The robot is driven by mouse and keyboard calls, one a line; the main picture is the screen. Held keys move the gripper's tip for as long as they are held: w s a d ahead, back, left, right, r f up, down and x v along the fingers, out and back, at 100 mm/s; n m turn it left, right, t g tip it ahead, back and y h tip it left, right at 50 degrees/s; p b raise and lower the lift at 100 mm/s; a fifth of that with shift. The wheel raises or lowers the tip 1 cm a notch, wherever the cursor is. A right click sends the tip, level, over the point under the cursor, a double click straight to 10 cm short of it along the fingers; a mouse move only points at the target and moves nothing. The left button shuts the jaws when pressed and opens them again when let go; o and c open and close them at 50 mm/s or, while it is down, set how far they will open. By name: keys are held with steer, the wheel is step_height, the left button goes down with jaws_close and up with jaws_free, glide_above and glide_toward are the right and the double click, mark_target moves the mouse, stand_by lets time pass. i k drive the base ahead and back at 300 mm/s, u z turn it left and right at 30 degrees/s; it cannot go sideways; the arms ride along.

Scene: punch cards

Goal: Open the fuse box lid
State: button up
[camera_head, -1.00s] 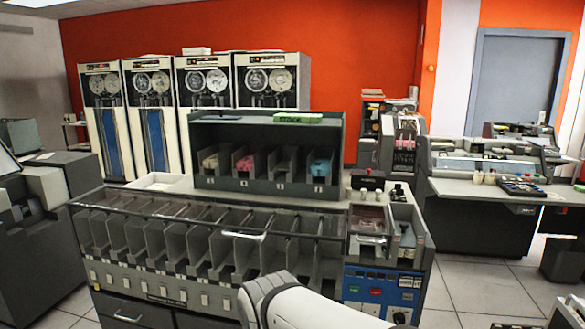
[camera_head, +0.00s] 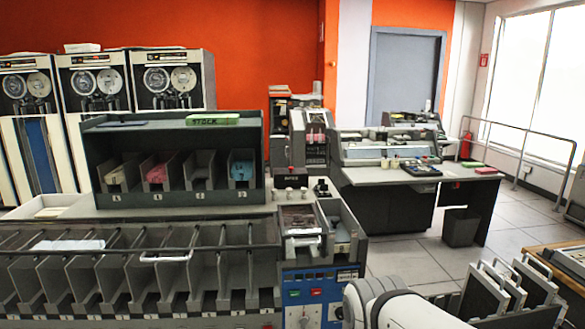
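A small dark box (camera_head: 290,181) with tiny white lettering stands on the console top, right of the card stock rack. It may be the fuse box, but the lettering is too small to read surely. In front of it, a dark panel with a pale handle (camera_head: 302,240) lies on the console's right end and looks closed. My white arm link shows at the bottom, right of the blue control panel. My gripper is out of view.
The stock rack (camera_head: 181,115) and a row of sorter pockets (camera_head: 140,285) fill the left. A blue button panel (camera_head: 312,296) faces front. Racked panels (camera_head: 485,295) stand at the lower right. Open floor (camera_head: 415,258) lies between the console and the desk (camera_head: 385,178).

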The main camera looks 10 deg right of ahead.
mark_target(291, 174)
steer(key=i, duration=1)
steer(key=z, duration=0.05)
